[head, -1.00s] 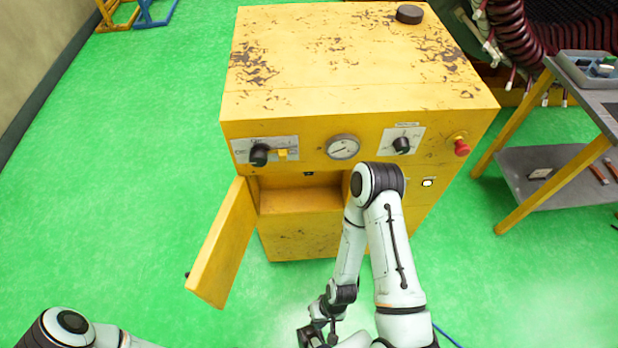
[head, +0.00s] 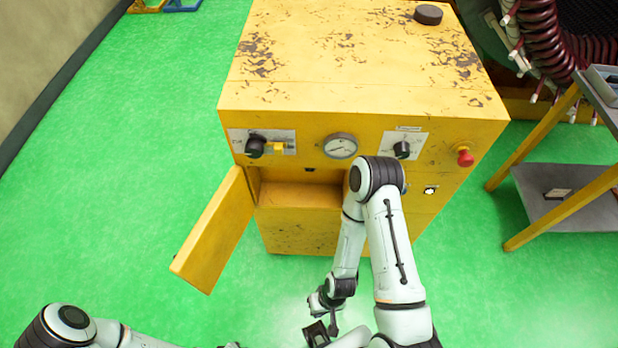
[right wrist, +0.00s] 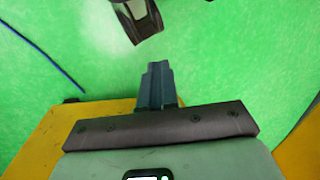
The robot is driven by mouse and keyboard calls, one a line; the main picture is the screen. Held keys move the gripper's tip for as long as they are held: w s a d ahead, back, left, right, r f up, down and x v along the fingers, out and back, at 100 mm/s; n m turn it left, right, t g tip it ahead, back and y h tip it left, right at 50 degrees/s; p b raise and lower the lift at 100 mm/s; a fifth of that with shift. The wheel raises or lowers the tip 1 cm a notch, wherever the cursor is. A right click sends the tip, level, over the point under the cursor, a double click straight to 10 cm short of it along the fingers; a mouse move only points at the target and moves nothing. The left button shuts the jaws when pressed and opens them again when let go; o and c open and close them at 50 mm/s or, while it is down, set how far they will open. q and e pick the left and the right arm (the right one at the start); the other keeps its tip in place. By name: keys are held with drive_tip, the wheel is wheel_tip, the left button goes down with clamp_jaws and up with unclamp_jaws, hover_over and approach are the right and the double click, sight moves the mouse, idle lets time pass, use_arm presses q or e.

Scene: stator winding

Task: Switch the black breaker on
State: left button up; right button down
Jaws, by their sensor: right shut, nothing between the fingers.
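The yellow cabinet (head: 365,95) stands ahead with its front door (head: 212,232) swung open to the left. No separate black breaker can be made out inside the open compartment (head: 297,195); my right arm covers part of its right side. On the front panel are a black knob with a yellow piece beside it (head: 255,147) at left and a black knob (head: 402,149) at right. My right gripper's fingers (right wrist: 158,84) are shut and empty, over green floor, in the right wrist view. My left arm shows at lower left in the head view; its gripper is not seen.
A round gauge (head: 340,146) sits between the knobs, a red button (head: 465,157) at the right. A black puck (head: 428,15) lies on top of the cabinet. A shelved table (head: 570,205) stands at right. The green floor at left is clear.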

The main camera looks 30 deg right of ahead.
sight(309, 170)
drive_tip(key=w+d+r+n+t+h+b, duration=0.1)
drive_tip(key=w+d+n+t+h+b, duration=0.25)
drive_tip(key=w, duration=0.45)
drive_tip(key=w+d+n+t+h+b, duration=0.2)
drive_tip(key=w+n+t+b, duration=0.3)
drive_tip(key=w, duration=0.4)
use_arm(q)
wheel_tip(309, 170, down, 14)
drive_tip(key=w+t+b, duration=0.1)
drive_tip(key=b, duration=0.4)
drive_tip(key=shift+w+a, duration=0.35)
drive_tip(key=shift+a, duration=0.1)
use_arm(e)
drive_tip(key=w+d+r+n+t+h, duration=0.2)
drive_tip(key=w+r+n+t+h, duration=0.1)
drive_tip(key=r, duration=0.3)
drive_tip(key=w+d+r+n+t+h, duration=0.2)
drive_tip(key=w+r+n+t+h, duration=0.1)
drive_tip(key=r, duration=0.4)
drive_tip(key=shift+w+r+n, duration=0.3)
drive_tip(key=shift+w+n, duration=0.05)
drive_tip(key=shift+w, duration=0.15)
drive_tip(key=shift+h, duration=0.25)
